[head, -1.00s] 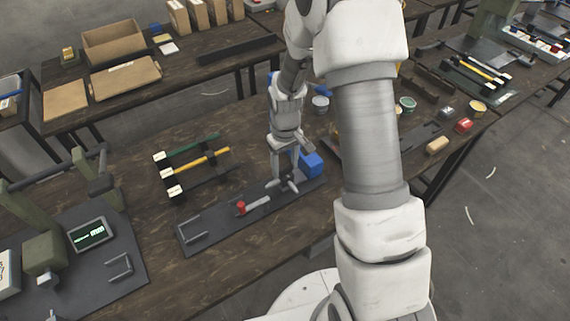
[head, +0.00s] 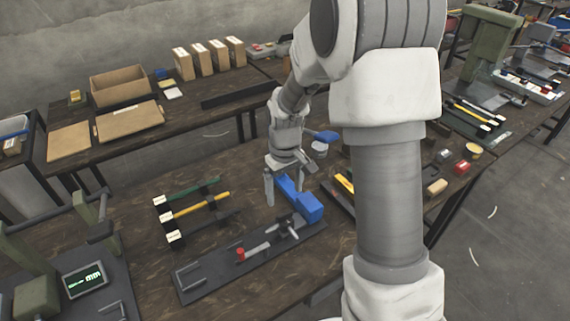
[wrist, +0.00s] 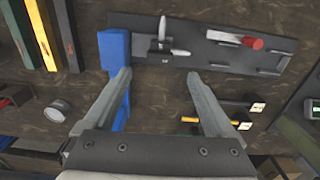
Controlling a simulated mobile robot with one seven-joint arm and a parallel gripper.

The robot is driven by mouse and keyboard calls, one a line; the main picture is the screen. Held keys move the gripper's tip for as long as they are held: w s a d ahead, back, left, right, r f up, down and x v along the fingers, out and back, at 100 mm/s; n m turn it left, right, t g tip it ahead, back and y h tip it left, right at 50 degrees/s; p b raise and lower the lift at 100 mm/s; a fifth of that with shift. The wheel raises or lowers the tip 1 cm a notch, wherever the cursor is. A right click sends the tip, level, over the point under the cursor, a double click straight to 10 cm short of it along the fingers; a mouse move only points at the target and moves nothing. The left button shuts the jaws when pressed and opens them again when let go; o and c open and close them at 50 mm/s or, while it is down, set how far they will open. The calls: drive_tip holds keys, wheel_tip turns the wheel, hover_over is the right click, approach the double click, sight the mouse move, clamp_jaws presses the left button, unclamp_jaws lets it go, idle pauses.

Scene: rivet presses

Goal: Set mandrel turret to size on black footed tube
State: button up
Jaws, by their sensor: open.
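The mandrel turret (head: 287,226), a hub with pale prongs of different sizes, sits at the right end of a dark base plate (head: 205,277); it also shows in the wrist view (wrist: 161,46). A red-tipped grey lever (head: 241,253) lies along the plate. My gripper (head: 284,195) is open and empty above the table, behind the turret. Its fingers (wrist: 158,76) are apart from the turret in the wrist view.
A blue handled tool (head: 305,204) stands beside the turret, close to one of my fingers. A press with a lit display (head: 84,281) is at the left. A back table holds cardboard boxes (head: 120,84). Bare tabletop lies right of the tube rack.

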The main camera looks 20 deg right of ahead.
wheel_tip(320, 180, up, 9)
drive_tip(key=shift+r, duration=0.15)
drive_tip(key=shift+s+r, duration=0.1)
idle(0.4)
drive_tip(key=s+r+m+t, duration=0.2)
drive_tip(key=s+r, duration=0.4)
drive_tip(key=s, duration=0.4)
drive_tip(key=s+r+m+t, duration=0.1)
drive_tip(key=s+r+t, duration=0.2)
drive_tip(key=s+r, duration=0.3)
drive_tip(key=s, duration=0.4)
drive_tip(key=shift+s+r+m+t, duration=0.3)
drive_tip(key=shift+s+r+m, duration=0.1)
